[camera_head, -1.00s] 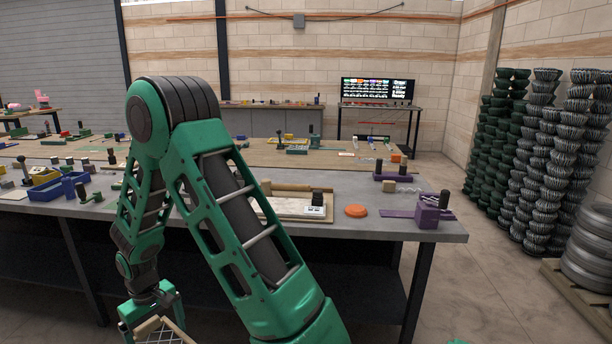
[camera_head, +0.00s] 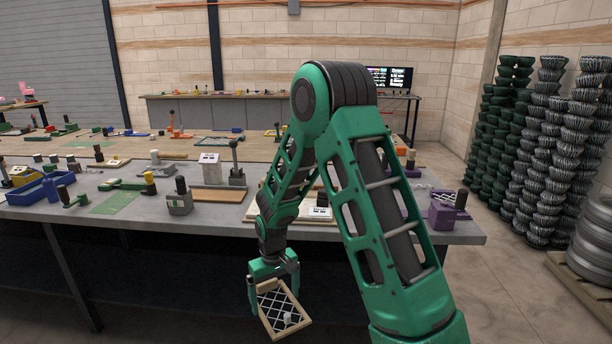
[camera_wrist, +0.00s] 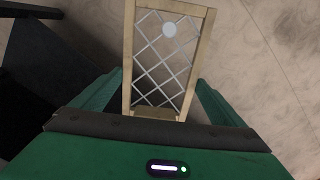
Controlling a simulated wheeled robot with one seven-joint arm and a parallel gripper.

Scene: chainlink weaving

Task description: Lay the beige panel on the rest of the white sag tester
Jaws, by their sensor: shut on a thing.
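The beige panel (camera_head: 296,306) is a small light wooden frame with a wire mesh across it and a small white round piece at the mesh. My gripper (camera_head: 273,283) is shut on one end of its frame and holds it tilted in front of the table, below the tabletop. The wrist view shows the panel (camera_wrist: 128,62) reaching out from between the fingers (camera_wrist: 157,108). A white box-shaped device (camera_head: 210,168), which looks like the white sag tester, stands on the table to the left of my arm. I cannot make out its rest clearly.
The grey table (camera_head: 140,225) has its front edge behind my gripper. A grey block with a dark knob (camera_head: 180,203), a grey lever stand (camera_head: 237,176) and a beige board (camera_head: 219,195) lie near the white device. A purple block (camera_head: 443,215) sits at the right end.

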